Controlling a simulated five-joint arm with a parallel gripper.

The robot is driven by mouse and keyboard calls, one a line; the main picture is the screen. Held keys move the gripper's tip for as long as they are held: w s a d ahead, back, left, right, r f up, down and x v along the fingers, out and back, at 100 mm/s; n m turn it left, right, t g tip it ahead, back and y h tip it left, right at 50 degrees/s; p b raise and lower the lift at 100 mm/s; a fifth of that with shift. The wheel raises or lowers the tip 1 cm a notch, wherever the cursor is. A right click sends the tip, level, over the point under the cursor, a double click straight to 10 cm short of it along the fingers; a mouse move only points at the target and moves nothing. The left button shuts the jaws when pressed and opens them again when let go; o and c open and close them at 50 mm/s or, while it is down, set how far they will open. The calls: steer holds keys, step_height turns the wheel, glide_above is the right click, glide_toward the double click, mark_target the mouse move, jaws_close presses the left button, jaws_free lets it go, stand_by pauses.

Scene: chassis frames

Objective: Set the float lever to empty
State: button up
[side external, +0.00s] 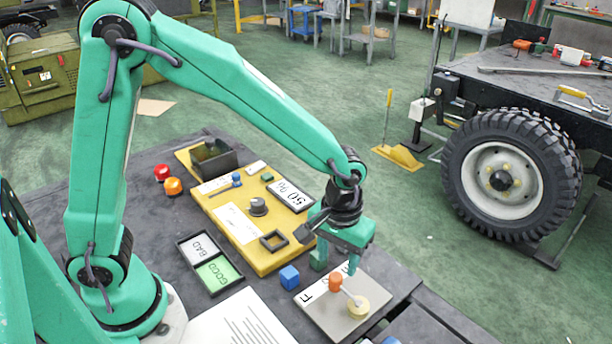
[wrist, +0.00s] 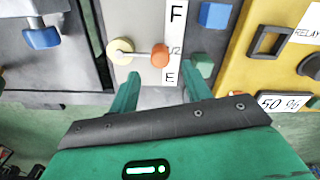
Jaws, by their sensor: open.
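The float lever is a thin rod with an orange end (side external: 335,281) and a cream round piece (side external: 358,306) on a grey plate (side external: 330,318). In the wrist view the orange end (wrist: 160,55) points at the middle "1/2" mark of a white scale (wrist: 176,50), between F and E. My gripper (side external: 338,264) is above the plate, beside the lever. In the wrist view my gripper (wrist: 163,82) is open, with nothing between its fingers. The orange end appears just beyond the fingertips, towards F; contact is not visible.
A blue cube (side external: 289,277) and a green cube (side external: 317,261) stand near the plate. A yellow panel (side external: 262,252) with a dial, black frame and "50 %" display lies beside it. A GOOD/BAD tray (side external: 210,263) is farther left. The table edge is close on the right.

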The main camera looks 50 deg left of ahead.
mark_target(336, 276)
steer(key=shift+f, duration=3.1)
jaws_close()
